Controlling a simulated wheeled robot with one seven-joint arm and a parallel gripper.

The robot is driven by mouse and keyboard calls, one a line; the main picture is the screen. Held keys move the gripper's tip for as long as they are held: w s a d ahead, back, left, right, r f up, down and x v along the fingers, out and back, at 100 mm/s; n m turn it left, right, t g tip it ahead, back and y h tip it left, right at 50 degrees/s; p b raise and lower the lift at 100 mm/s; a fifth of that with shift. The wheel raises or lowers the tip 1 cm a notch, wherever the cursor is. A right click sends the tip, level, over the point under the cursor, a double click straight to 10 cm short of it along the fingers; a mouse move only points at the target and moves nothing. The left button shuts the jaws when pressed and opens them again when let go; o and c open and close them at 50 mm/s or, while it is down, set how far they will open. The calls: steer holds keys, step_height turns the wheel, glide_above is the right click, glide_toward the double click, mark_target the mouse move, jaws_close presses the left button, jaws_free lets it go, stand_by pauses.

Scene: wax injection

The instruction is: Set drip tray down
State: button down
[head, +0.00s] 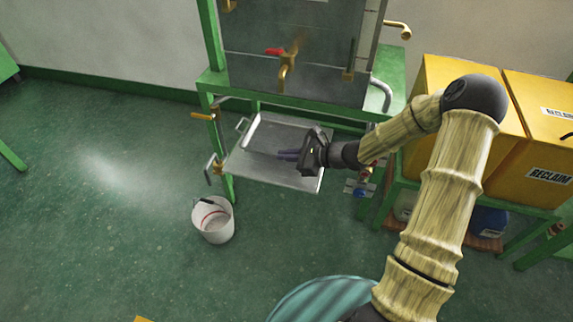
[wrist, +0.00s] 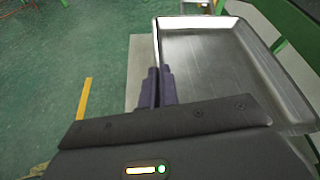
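The drip tray (head: 262,136) is a shallow grey metal pan with a raised rim and end handles. It lies level over a flat metal shelf (head: 255,172) below the tank; I cannot tell whether it touches the shelf. In the wrist view the tray (wrist: 215,65) fills the right half. My gripper (head: 284,155) is at the tray's front edge. In the wrist view its dark purple fingers (wrist: 159,75) are close together, with the tray's near rim running between them. The gripper body hides part of the tray's near side.
A metal tank (head: 290,60) with a red-handled brass tap (head: 284,70) stands above on a green frame (head: 215,80). A white bucket (head: 213,222) is on the floor in front. Yellow reclaim boxes (head: 470,140) stand at right. The floor at left is clear.

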mark_target(287, 170)
steer(key=shift+f+b, duration=0.75)
steer(key=shift+f, duration=1.1)
steer(key=c, duration=1.7)
jaws_free()
steer(key=p+v, duration=0.3)
steer(key=v, duration=0.9)
